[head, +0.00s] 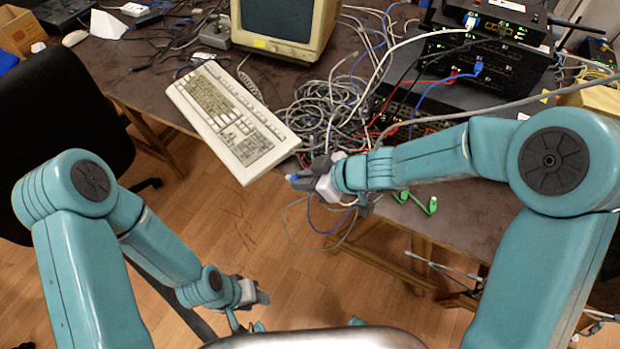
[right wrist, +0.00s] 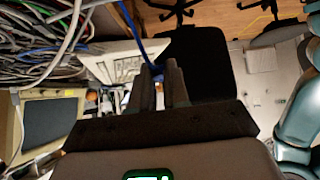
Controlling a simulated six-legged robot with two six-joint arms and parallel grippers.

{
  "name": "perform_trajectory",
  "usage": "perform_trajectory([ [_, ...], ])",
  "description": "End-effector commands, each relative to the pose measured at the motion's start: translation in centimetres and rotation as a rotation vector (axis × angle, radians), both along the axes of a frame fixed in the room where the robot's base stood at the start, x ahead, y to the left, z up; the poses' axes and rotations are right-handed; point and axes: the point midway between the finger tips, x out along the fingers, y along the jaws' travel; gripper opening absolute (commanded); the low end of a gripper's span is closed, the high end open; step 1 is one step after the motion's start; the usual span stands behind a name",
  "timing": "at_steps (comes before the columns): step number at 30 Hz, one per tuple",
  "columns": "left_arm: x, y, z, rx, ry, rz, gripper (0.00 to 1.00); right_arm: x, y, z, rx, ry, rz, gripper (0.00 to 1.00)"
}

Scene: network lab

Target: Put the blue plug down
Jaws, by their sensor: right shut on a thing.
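The blue plug (head: 293,178) shows as a small blue bit at the tip of my right gripper (head: 302,181), by the front edge of the table and just right of the keyboard's lower end. In the right wrist view my right gripper (right wrist: 163,84) is shut on the blue plug (right wrist: 159,80), with blue cable (right wrist: 155,48) above the fingers. The plug is mostly hidden between the fingers. In the head view a thin blue cable hangs below the right gripper. My left gripper (head: 260,294) is low over the floor, away from the table; its fingers are too small to read.
A beige keyboard (head: 230,120) lies on the dark table (head: 150,82) beside a monitor (head: 283,25). A cable tangle (head: 325,108) fills the middle. Stacked network boxes (head: 480,65) stand at right. Green plugs (head: 431,205) lie near the front edge. A black chair (head: 60,120) is at left.

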Motion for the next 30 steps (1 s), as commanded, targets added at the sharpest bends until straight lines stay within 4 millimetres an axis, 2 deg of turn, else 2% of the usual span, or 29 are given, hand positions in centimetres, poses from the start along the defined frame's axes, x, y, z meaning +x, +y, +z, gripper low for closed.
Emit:
perform_trajectory([
  [11, 0.0, 0.0, 0.0, 0.0, 0.0, 0.0, 0.43, 0.0, -0.6, -0.3, -0.001, 0.0, 0.125, 0.0],
  [21, 0.0, 0.0, 0.0, 0.0, 0.0, 0.0, 0.43, -0.6, -2.1, -0.2, -0.001, -0.001, 0.371, 0.0],
  [23, 0.0, 0.0, 0.0, 0.0, 0.0, 0.0, 0.35, -0.7, -2.3, -0.2, -0.001, 0.0, 0.398, 0.0],
  [30, 0.4, 0.2, -0.1, 0.002, 0.013, 0.023, 0.35, -0.8, -2.5, -0.3, -0.002, 0.001, 0.423, 0.0],
])
